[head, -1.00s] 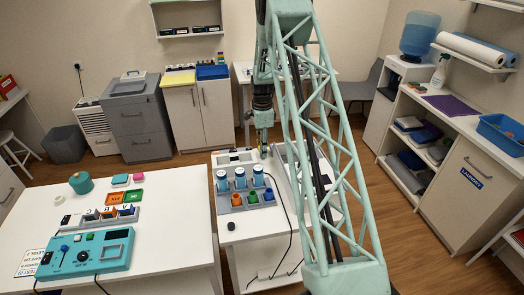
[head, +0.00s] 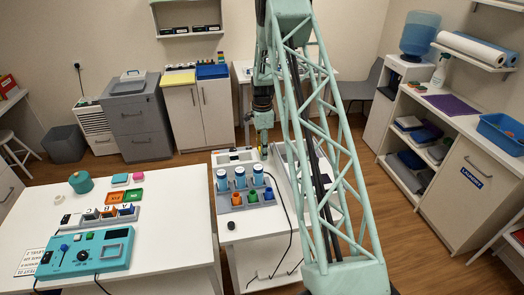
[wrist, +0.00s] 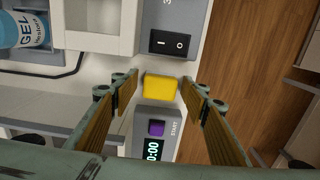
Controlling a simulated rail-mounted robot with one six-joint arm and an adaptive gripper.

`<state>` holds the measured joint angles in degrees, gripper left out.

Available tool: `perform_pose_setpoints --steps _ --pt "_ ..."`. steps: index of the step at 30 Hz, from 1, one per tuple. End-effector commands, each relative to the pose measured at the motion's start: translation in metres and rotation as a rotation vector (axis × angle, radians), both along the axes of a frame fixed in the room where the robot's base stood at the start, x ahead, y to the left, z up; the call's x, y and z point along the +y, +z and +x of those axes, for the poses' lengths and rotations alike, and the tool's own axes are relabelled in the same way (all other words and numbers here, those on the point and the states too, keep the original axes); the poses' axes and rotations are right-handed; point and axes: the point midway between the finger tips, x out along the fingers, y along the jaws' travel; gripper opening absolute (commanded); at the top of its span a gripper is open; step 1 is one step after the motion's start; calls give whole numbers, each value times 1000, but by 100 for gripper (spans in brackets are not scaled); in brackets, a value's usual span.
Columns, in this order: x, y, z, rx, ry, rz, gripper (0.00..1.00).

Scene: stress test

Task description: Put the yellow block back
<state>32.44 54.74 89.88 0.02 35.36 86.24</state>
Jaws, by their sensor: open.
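The yellow block (wrist: 160,87) sits in the middle of the wrist view, between my two fingers. It is at the end of a grey timer unit (wrist: 145,120) with a purple button and a lit display; I cannot tell what bears it. My gripper (wrist: 158,92) is open, with one finger on each side of the block and a visible gap to each. In the head view my gripper (head: 264,142) points down over the far right part of the small white table (head: 258,236), and the block is barely visible there.
A black rocker switch (wrist: 170,43) is close beyond the block. A gel bottle (wrist: 22,28) is at the upper left of the wrist view. In the head view, several blue-capped bottles (head: 240,178) stand in a grey rack nearer than my gripper. Wooden floor lies to the right.

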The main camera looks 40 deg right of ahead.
Motion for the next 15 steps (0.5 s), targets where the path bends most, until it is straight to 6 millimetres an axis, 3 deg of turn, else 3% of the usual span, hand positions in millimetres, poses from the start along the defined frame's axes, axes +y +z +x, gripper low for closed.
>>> perform_pose_setpoints --steps 9,15 --pt "0 4 0 0 0 0 41" --pt "0 18 0 -1 0 0 41"
